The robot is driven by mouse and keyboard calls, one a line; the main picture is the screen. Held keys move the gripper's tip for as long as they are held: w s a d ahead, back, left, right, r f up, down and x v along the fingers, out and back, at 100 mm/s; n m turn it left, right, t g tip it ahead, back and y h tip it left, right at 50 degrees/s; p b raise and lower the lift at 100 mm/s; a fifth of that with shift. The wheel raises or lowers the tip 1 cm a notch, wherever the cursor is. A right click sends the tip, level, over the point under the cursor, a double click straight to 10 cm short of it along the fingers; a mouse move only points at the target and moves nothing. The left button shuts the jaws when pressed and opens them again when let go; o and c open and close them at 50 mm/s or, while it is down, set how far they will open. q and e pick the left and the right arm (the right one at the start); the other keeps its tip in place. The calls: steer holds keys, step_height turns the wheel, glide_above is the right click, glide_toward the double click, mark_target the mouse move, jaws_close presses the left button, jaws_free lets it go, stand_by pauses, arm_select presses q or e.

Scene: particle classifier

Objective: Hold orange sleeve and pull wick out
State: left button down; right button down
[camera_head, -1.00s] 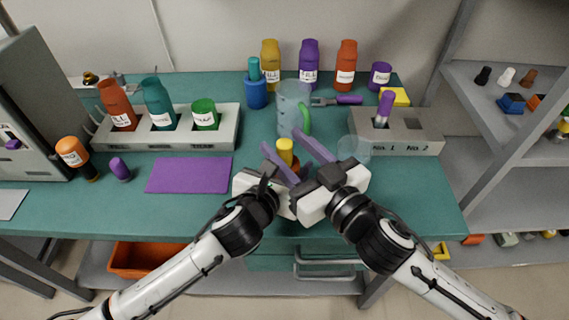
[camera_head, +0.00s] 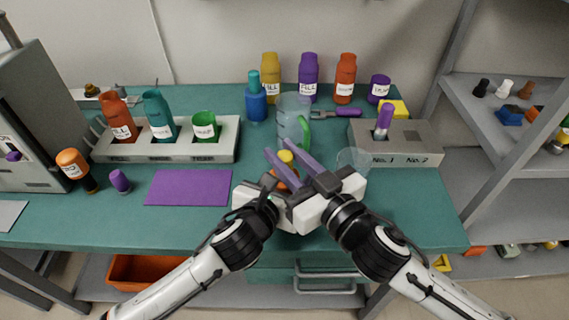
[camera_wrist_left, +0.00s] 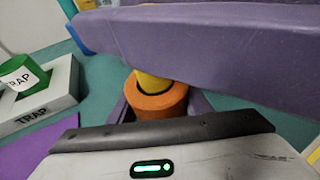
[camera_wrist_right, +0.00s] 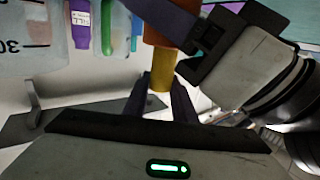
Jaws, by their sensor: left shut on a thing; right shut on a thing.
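The orange sleeve (camera_head: 288,179) is held upright above the front of the green table; it also shows in the left wrist view (camera_wrist_left: 157,103). A yellow wick (camera_wrist_right: 161,70) comes out of its end, and its tip shows in the head view (camera_head: 285,156). My left gripper (camera_wrist_left: 160,110) is shut on the orange sleeve. My right gripper (camera_head: 280,149) has its purple fingers on either side of the yellow wick and is shut on it; these fingers also show in the right wrist view (camera_wrist_right: 163,88). The right fingers partly hide the sleeve in the head view.
A clear beaker with a green handle (camera_head: 294,120) stands just behind my grippers. A clear dish (camera_head: 352,160) lies to their right. A grey rack marked No. 1 and No. 2 (camera_head: 405,158) stands farther right. A purple mat (camera_head: 188,188) lies flat at left.

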step_height(320, 180, up, 10)
steer(key=shift+f, duration=0.1)
arm_select(q)
steer(key=c, duration=0.9)
jaws_free()
steer(key=v, duration=1.2)
